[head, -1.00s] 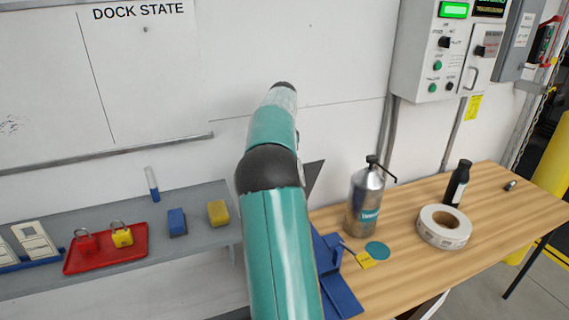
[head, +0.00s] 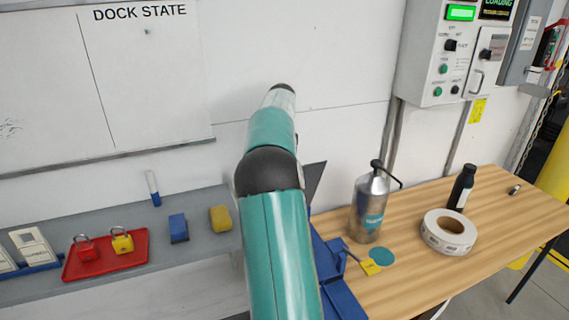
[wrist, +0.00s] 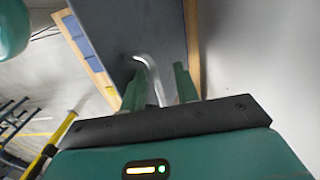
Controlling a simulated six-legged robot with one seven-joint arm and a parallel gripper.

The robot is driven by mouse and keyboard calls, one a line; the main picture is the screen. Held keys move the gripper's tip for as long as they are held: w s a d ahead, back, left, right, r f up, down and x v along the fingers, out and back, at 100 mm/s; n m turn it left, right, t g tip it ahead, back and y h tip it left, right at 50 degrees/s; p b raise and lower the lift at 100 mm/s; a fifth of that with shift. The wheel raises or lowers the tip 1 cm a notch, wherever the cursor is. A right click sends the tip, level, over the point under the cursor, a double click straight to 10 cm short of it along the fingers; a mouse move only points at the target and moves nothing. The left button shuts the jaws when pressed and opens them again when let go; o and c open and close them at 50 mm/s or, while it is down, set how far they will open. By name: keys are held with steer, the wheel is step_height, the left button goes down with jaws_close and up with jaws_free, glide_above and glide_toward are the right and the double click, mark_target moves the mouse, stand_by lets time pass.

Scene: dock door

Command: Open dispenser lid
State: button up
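A dark grey panel (wrist: 110,35), which looks like the dispenser lid, fills the upper middle of the wrist view. A curved bright metal handle (wrist: 148,68) stands out from it. My gripper (wrist: 160,85) has its two green fingers apart, one on each side of the handle. I see no clear contact with it. In the head view my arm hides the gripper, the handle and most of the dispenser. Only a dark edge (head: 316,178), probably of the same panel, shows right of my arm.
A grey shelf (head: 90,215) at left holds a red tray (head: 105,258) with padlocks. A white wall stands behind.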

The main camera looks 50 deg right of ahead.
steer(key=shift+s+d+r, duration=0.15)
steer(key=shift+s, duration=0.15)
steer(key=shift+d+r, duration=0.1)
steer(key=shift+r, duration=0.25)
step_height(320, 180, up, 11)
steer(key=shift+w+r, duration=0.15)
steer(key=shift+w, duration=0.05)
steer(key=shift+d, duration=0.1)
